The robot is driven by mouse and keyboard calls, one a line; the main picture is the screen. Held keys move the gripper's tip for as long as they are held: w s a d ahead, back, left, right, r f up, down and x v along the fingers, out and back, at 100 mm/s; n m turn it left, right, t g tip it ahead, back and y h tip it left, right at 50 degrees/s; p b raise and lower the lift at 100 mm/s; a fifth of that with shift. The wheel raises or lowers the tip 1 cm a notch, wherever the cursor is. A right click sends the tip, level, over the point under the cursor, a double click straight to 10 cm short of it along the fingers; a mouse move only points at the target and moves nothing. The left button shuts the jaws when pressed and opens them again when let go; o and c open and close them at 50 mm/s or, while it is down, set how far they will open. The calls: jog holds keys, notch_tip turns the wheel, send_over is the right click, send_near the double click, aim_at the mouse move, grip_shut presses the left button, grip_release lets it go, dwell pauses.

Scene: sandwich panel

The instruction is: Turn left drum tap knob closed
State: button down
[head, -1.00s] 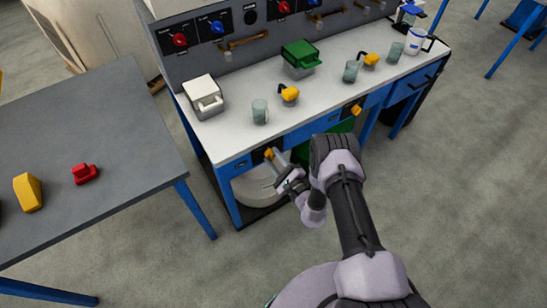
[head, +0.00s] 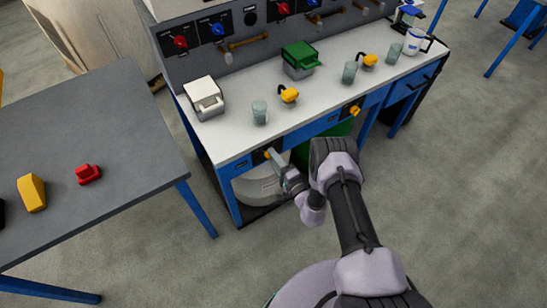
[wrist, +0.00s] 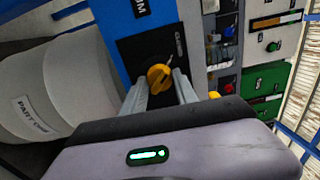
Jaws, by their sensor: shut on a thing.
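The left drum tap knob is yellow and sits on a dark plate on the blue front rail of the bench; it shows in the head view (head: 267,155) and in the wrist view (wrist: 158,76). My gripper (head: 272,156) is at the knob, and in the wrist view its two grey fingers (wrist: 160,88) stand on either side of it, shut on it. In the wrist view the knob's grip lies at a slant to the plate's lettering. The pale drum (head: 262,187) stands under the bench, below the knob, with a label in the wrist view (wrist: 33,114).
A second yellow knob (head: 354,110) is farther right on the rail, above a green drum (head: 330,140). The white bench top (head: 226,139) carries glasses, yellow taps and two presses. A grey table (head: 90,140) stands at left. The floor in front is clear.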

dwell(0.4)
jog(key=c, duration=0.9)
grip_release()
jog(key=shift+c, duration=0.2)
jog(key=p+v, duration=0.6)
jog(key=v, duration=1.1)
jog(key=shift+s+d, duration=0.2)
